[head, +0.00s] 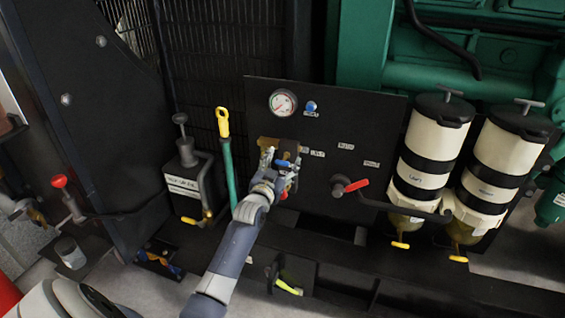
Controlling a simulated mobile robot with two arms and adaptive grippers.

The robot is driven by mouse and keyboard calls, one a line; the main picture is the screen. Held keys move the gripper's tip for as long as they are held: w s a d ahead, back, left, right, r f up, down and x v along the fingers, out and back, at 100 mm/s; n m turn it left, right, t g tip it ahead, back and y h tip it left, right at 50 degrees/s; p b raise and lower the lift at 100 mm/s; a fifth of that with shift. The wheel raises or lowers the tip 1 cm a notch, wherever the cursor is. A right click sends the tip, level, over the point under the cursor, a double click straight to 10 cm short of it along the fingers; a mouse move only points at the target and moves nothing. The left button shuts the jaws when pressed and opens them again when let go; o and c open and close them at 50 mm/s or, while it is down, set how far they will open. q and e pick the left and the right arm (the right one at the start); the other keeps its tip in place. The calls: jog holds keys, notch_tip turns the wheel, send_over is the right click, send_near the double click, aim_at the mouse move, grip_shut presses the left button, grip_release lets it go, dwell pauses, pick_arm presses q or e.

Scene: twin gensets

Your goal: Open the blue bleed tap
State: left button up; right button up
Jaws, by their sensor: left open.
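A small blue lever (285,163), which looks like the blue bleed tap, shows at my left gripper, in front of a brass-coloured block (268,144) on the black panel (385,108). My left gripper (281,164) is open at this block and hides much of it. I cannot tell whether the fingers touch the lever, or how the lever is turned. A separate round blue knob (311,106) sits higher on the panel, right of the pressure gauge (283,102), with a small label below it. My right gripper is not in view.
A red-handled valve (356,185) is on the panel to the right. Two cream and black filter canisters (430,147) stand beyond it. A yellow-topped green rod (226,150) and a black pump box (190,182) are left of my arm.

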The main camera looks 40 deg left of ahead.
pick_arm(q)
jog(key=shift+w, duration=0.25)
jog(key=c, duration=1)
jog(key=shift+c, duration=0.2)
